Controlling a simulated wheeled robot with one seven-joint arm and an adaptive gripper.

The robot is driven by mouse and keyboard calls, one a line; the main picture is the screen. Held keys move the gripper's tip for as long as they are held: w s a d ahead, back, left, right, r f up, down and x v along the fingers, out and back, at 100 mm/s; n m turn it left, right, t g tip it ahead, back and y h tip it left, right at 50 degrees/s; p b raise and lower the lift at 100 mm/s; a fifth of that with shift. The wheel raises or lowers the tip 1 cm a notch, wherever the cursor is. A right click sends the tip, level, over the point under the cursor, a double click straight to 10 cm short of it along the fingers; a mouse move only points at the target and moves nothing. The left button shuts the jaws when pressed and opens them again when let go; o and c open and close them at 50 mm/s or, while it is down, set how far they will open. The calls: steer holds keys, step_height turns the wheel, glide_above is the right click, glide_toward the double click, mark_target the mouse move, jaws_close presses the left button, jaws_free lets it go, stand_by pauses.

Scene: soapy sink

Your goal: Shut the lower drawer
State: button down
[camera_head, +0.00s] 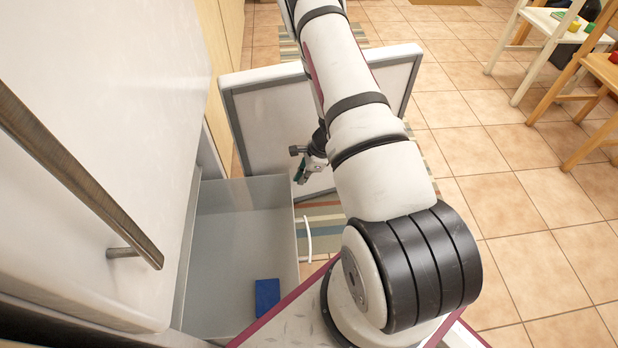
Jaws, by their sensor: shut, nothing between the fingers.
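The lower drawer (238,235) is a grey bin pulled out at the lower left of the view. A blue block (267,296) lies on its floor near the front right. A thin white handle (309,240) sticks out from the drawer's right side, which is its front. My gripper (301,176) is shut and empty, near the drawer's far right corner and beside its front. I cannot tell whether it touches the drawer. Part of the drawer's front and near end is hidden by my arm and base.
An open white door (252,112) with a grey seal stands beyond the drawer, behind my arm. A closed upper door with a long metal handle (85,170) overhangs at left. A striped rug (322,218) lies on the tiles. Wooden chairs (545,30) stand at upper right; the floor between is clear.

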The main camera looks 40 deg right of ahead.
steer(key=shift+w+a, duration=0.1)
steer(key=shift+a, duration=0.05)
steer(key=w+a, duration=0.7)
steer(key=a, duration=0.3)
steer(key=w+a, duration=0.7)
steer(key=a, duration=0.4)
steer(key=shift+w+a, duration=0.15)
